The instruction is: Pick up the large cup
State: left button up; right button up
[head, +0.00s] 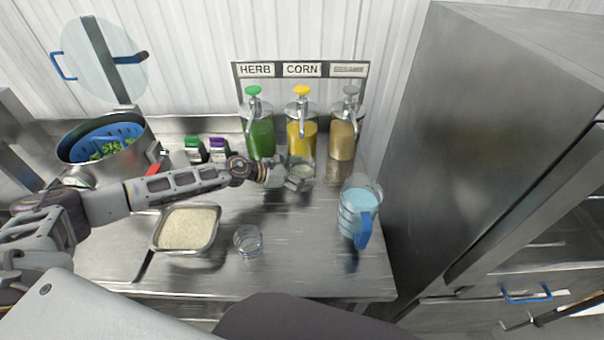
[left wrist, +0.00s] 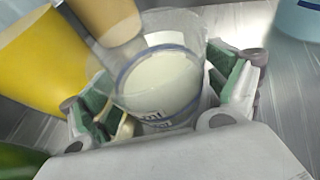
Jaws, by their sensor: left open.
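The large cup (head: 304,168) is clear, with pale contents, and stands upright on the counter in front of the corn dispenser. In the left wrist view the cup (left wrist: 165,82) shows a blue line and blue print, and it sits between my left fingers. My left gripper (head: 290,180) is open around the cup; it also shows in the left wrist view (left wrist: 163,104), with green-padded fingers on both sides. I cannot tell whether the pads touch the cup. A second, empty clear cup (head: 248,242) stands nearer the front. My right gripper is not in view.
Herb (head: 261,138), corn (head: 301,133) and sesame (head: 342,140) dispensers stand just behind. A blue-handled jug (head: 361,212) is to the right. A rice tray (head: 158,243) and a pot (head: 128,163) are to the left. The front right counter (head: 310,275) is clear.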

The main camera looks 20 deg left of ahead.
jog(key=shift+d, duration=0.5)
pick_arm(q)
jog(key=shift+c, duration=0.4)
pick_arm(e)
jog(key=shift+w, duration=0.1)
pick_arm(q)
jog(key=c, duration=1.2)
jog(key=shift+c, duration=0.6)
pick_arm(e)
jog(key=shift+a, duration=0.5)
pick_arm(q)
jog(key=shift+r, duration=0.2)
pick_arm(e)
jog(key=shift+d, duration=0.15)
